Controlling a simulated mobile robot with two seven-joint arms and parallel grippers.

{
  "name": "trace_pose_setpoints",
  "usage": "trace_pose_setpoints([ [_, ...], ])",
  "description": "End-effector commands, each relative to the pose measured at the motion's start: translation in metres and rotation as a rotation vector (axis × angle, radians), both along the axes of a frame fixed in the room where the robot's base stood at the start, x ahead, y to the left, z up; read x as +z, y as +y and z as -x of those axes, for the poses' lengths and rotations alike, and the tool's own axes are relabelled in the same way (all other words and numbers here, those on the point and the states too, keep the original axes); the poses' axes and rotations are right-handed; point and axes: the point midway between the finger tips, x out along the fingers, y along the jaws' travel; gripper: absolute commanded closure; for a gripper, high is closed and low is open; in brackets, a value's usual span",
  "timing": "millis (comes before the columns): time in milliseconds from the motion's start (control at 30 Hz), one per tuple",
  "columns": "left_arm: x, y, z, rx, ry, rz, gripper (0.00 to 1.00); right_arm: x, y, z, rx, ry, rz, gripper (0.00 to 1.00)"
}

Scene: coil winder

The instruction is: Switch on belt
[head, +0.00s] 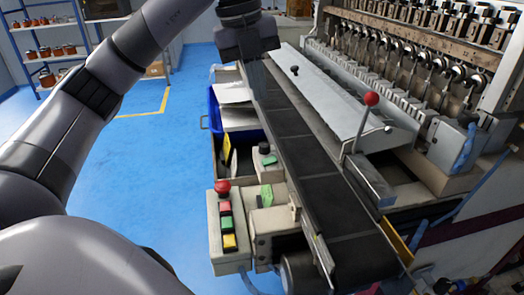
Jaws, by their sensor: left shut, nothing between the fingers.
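The dark conveyor belt (310,160) runs from the upper middle down to the lower right. A grey control box (213,235) stands at the left of its near end. It carries a red mushroom button (222,187) on top, then red (225,208), green (227,223) and yellow (229,241) buttons. A smaller box with a black knob (264,148) and a green part (269,161) sits farther back beside the belt. My left gripper (260,84) points down, shut and empty, over the far part of the belt, away from both boxes. My right gripper is not in view.
The coil winder (430,60) stands along the belt's right side. A red-knobbed lever (371,99) rises near it. A blue bin (214,112) is left of the belt. Shelves (50,45) with copper-coloured coils stand far left. The blue floor (150,150) is clear.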

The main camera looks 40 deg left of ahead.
Motion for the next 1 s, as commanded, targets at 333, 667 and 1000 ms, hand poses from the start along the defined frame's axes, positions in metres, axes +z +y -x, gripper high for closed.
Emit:
trace_pose_setpoints([
  [333, 0.001, -0.003, 0.000, 0.008, 0.001, -0.004, 1.00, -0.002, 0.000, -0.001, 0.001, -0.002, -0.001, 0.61],
  [667, -0.005, -0.003, 0.000, 0.006, 0.002, -0.004, 1.00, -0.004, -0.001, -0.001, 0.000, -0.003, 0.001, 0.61],
  [1000, -0.061, -0.010, -0.009, 0.006, 0.006, -0.006, 1.00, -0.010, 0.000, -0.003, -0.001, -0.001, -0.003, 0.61],
])
